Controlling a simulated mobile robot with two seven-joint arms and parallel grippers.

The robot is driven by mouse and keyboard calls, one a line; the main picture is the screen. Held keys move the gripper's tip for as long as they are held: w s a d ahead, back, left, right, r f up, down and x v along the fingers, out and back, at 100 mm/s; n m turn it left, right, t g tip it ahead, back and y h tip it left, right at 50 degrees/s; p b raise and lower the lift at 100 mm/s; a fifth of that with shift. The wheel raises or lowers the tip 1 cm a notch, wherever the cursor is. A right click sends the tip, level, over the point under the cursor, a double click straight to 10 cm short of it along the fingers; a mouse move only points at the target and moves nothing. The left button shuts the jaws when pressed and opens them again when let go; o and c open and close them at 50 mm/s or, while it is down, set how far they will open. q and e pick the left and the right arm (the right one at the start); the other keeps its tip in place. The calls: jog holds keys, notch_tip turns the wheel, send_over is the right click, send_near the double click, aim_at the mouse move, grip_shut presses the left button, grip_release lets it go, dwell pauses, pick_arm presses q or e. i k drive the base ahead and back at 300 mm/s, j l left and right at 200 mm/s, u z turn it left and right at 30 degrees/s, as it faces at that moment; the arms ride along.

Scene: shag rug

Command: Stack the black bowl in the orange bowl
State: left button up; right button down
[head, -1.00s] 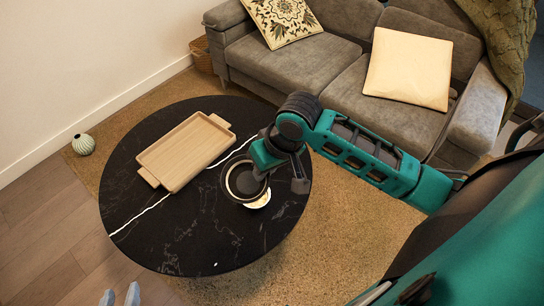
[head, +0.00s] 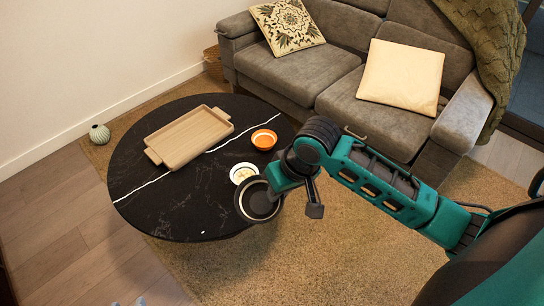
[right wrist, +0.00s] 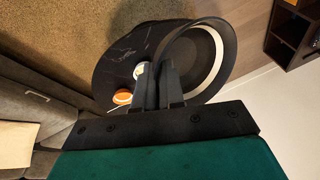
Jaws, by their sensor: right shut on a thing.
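The black bowl (head: 246,205) has a pale ring inside. It is tilted in the head view, at the table's front right edge. My right gripper (head: 272,192) is shut on its rim; the fingers (right wrist: 161,75) and the bowl (right wrist: 211,62) fill the middle of the right wrist view.
A white bowl (head: 243,172) with a yellowish inside stands between the black and orange bowls. A wooden tray (head: 190,137) lies on the round black table (head: 180,205). A grey sofa (head: 300,75) is behind. The table's front left is clear.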

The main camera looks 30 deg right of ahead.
aim_at(264, 144)
jog(key=k+j+u, duration=0.15)
jog(key=k+u, duration=0.2)
jog(key=k, duration=0.3)
jog(key=u, duration=1.3)
jog(key=l+u, duration=0.35)
jog(key=k+l+u, duration=0.1)
jog(key=u, duration=0.25)
jog(key=k+l, duration=0.15)
jog(key=l, duration=0.25)
jog(key=k+l, duration=0.15)
jog(key=l, duration=0.25)
jog(key=k+l, duration=0.15)
jog(key=l, duration=0.25)
jog(key=k+l, duration=0.15)
jog(key=l, duration=0.3)
jog(key=k+l, duration=0.15)
jog(key=l, duration=0.25)
jog(key=k+l, duration=0.15)
jog(key=l, duration=0.25)
jog(key=k+l, duration=0.15)
jog(key=l, duration=0.25)
jog(key=k+l, duration=0.15)
jog(key=l, duration=0.25)
